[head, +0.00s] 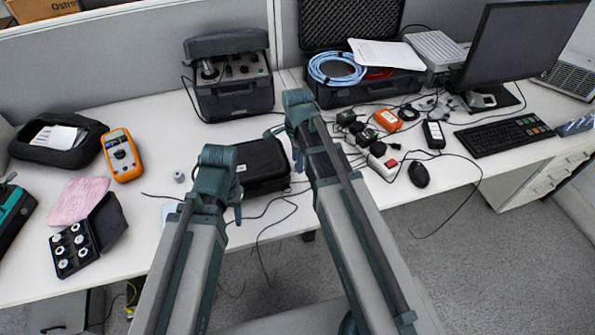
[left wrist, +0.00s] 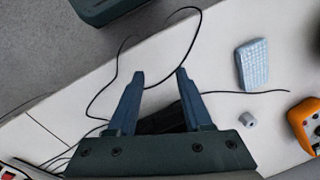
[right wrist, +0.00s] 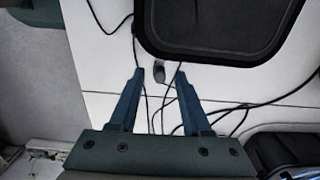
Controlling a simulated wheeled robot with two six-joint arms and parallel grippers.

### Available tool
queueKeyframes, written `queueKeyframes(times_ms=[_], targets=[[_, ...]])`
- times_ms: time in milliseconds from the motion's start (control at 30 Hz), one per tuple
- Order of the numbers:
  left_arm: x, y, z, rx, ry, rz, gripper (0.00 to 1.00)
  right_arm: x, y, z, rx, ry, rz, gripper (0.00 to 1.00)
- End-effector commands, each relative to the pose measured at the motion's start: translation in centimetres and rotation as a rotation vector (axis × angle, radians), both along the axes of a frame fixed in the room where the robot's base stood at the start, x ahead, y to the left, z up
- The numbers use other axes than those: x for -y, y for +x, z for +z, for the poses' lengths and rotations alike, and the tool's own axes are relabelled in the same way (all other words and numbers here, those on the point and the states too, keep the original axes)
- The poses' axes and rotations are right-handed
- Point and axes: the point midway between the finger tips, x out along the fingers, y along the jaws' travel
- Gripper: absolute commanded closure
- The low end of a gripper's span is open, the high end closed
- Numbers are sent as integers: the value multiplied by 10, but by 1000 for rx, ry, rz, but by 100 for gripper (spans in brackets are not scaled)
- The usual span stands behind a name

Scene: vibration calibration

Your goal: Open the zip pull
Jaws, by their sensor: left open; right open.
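A black soft case (head: 262,165) lies on the white table between my two arms, partly hidden by them. In the right wrist view the case (right wrist: 205,57) fills the top, with a small grey tab (right wrist: 159,72) at its near edge that looks like the zip pull. My right gripper (right wrist: 159,74) is open, and the tab appears between its fingertips; I cannot tell whether they touch it. In the head view my right gripper (head: 283,146) is over the case's right side. My left gripper (left wrist: 160,75) is open and empty near the table's front edge, left of the case.
A light blue block (left wrist: 252,65), a small grey knob (head: 179,177) and an orange multimeter (head: 121,155) lie to the left. Black cables (head: 275,205) run around the case and over the front edge. An equipment box (head: 232,92) stands behind. A mouse (head: 418,174) lies right.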

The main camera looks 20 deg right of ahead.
Motion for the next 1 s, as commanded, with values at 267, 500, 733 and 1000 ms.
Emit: queueKeyframes(times_ms=[267, 500, 733, 1000], targets=[[0, 0, -18, 0, 0, 0, 50, 0, 0, -18, 0, 0, 0, 52], [0, 0, -17, 0, 0, 0, 50, 0, 0, -17, 0, 0, 0, 59], [0, 0, -17, 0, 0, 0, 50, 0, 0, -17, 0, 0, 0, 100], [0, 0, -17, 0, 0, 0, 50, 0, 0, -17, 0, 0, 0, 100]])
